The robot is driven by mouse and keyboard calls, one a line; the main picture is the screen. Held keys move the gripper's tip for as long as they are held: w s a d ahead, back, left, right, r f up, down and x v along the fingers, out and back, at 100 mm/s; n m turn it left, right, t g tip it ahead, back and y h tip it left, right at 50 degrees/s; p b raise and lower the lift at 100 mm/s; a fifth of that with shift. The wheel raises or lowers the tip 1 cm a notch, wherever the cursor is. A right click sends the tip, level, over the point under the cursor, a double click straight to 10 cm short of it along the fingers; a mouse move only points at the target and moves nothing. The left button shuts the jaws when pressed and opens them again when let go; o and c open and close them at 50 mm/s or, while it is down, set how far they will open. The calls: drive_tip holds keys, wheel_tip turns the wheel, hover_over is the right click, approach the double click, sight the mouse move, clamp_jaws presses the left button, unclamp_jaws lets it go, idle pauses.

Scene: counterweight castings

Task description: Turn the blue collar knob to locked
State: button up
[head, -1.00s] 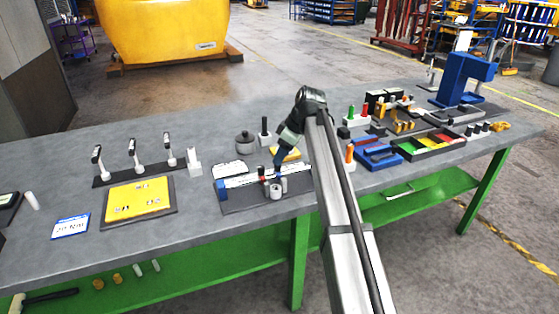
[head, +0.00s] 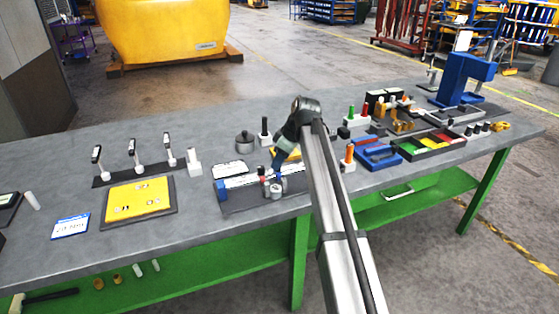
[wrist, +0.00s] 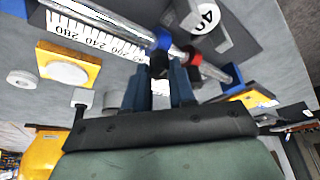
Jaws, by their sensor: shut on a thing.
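The blue collar (wrist: 162,38) sits on a steel rod beside a white number scale (wrist: 110,38) in the wrist view. Its dark knob (wrist: 157,66) is at the fingertips of my gripper (wrist: 164,72). My gripper is shut on this knob; the fingers hide part of it, and I cannot read its turned position. A red collar (wrist: 192,56) is on the same rod, close by. In the head view my gripper (head: 276,165) reaches down to the rod fixture, whose dark base (head: 240,206) lies on the bench.
A weight marked 40 (wrist: 205,17) stands close to the rod. A grey lidded pot (head: 244,143) and a yellow block (wrist: 66,68) are behind the fixture. A yellow board (head: 138,197) lies left. A blue tray (head: 378,156) is right.

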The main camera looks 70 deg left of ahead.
clamp_jaws()
drive_tip(key=shift+m, duration=0.3)
drive_tip(key=m, duration=0.1)
drive_tip(key=m+t+y, duration=0.1)
drive_tip(key=m, duration=0.1)
drive_tip(key=shift+s+d+m, duration=0.15)
drive_tip(key=shift+s+m, duration=0.05)
drive_tip(key=shift+m, duration=0.1)
drive_tip(key=m+t, duration=0.2)
drive_tip(key=m, duration=0.2)
drive_tip(key=shift+s+m, duration=0.15)
drive_tip(key=shift+m, duration=0.15)
drive_tip(key=m+t, duration=0.2)
drive_tip(key=m, duration=0.2)
drive_tip(key=shift+s, duration=0.1)
drive_tip(key=shift+m+t+h, duration=0.5)
drive_tip(key=shift+m+t, duration=0.1)
drive_tip(key=shift+m, duration=1.9)
